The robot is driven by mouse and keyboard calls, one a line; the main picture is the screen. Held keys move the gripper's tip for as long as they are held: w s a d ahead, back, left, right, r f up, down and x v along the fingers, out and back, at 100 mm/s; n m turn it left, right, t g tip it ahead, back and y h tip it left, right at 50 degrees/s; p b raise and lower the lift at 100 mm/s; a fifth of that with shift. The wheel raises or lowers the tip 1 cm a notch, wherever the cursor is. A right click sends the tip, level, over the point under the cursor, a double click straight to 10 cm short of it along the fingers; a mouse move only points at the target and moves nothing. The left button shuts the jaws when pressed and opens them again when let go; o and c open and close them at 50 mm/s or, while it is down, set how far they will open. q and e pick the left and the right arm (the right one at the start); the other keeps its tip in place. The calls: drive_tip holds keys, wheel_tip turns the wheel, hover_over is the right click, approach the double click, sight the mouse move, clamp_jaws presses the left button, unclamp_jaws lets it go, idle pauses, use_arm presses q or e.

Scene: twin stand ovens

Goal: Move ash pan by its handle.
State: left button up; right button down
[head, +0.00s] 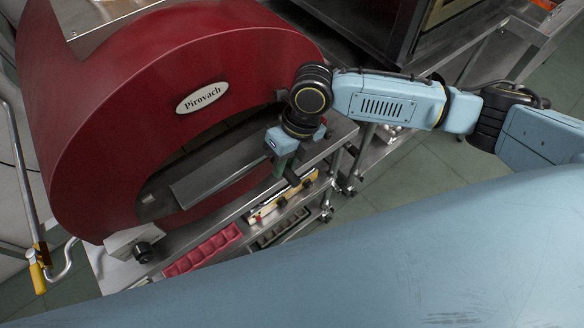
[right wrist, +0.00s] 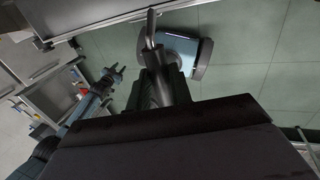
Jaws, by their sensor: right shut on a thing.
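The ash pan (head: 220,168) looks like the long grey, flat-topped piece lying in the arched mouth of the red oven (head: 130,110). My right gripper (head: 292,168) is at the right end of the mouth, near the pan's right end. In the right wrist view its dark fingers (right wrist: 163,88) are shut on a thin metal bar (right wrist: 150,30), which appears to be the handle. The grip is mostly hidden in the head view. My left gripper (right wrist: 115,75) shows small at the left of the right wrist view; its jaws are too small to judge.
Below the oven, a steel stand (head: 335,140) holds a red divided tray (head: 203,250) and other small items. A metal rail with a yellow grip (head: 38,278) stands at the left. A second oven (head: 400,30) is at the back. Green tiled floor (head: 420,175) is clear at right.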

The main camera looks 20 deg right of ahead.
drive_tip(key=shift+w+a+r+t, duration=0.2)
drive_tip(key=shift+w+r+t, duration=0.1)
drive_tip(key=shift+w, duration=0.25)
drive_tip(key=shift+s+f+b, duration=0.3)
drive_tip(key=shift+f+b, duration=0.1)
drive_tip(key=shift+f, duration=0.25)
drive_tip(key=c, duration=1.2)
unclamp_jaws()
drive_tip(key=shift+s+f, duration=0.1)
drive_tip(key=shift+c, duration=0.2)
drive_tip(key=shift+o, duration=0.3)
drive_tip(key=shift+s+d+f, duration=0.1)
drive_tip(key=shift+s+f, duration=0.05)
drive_tip(key=v, duration=1.4)
drive_tip(key=shift+w+b, duration=0.3)
drive_tip(key=shift+b, duration=0.05)
